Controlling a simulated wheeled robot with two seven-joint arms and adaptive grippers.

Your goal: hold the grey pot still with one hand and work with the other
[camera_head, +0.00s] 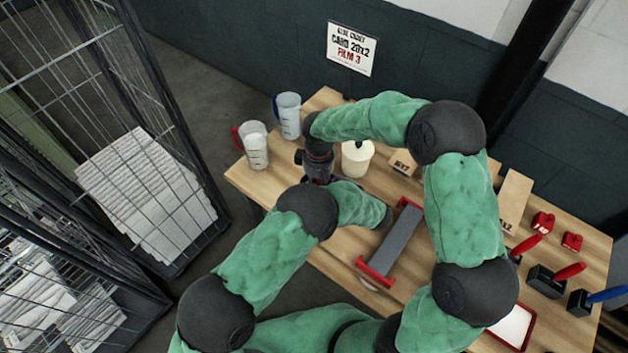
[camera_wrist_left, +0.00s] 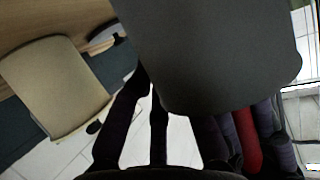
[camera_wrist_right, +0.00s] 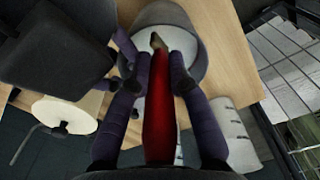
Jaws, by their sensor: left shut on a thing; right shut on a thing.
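The grey pot (camera_wrist_right: 207,55) stands on the wooden table, its pale inside facing up in the right wrist view. In the left wrist view its wall (camera_wrist_left: 215,55) appears upside down. My left gripper (camera_wrist_left: 147,88) is shut on the pot at its rim. My right gripper (camera_wrist_right: 153,75) is shut on a red handle (camera_wrist_right: 157,120) above the pot; the tool's brownish tip (camera_wrist_right: 157,41) is over the opening. The red handle also shows in the left wrist view (camera_wrist_left: 246,145).
A cream lidded pot (camera_head: 357,160) stands close right. Two jugs (camera_head: 254,150) (camera_head: 289,118) stand at the table's left end. A grey bar with red ends (camera_head: 398,240) lies in front. Boxes (camera_head: 403,162) and handled tools in black holders (camera_head: 545,282) are farther right. Wire cages (camera_head: 150,130) stand left.

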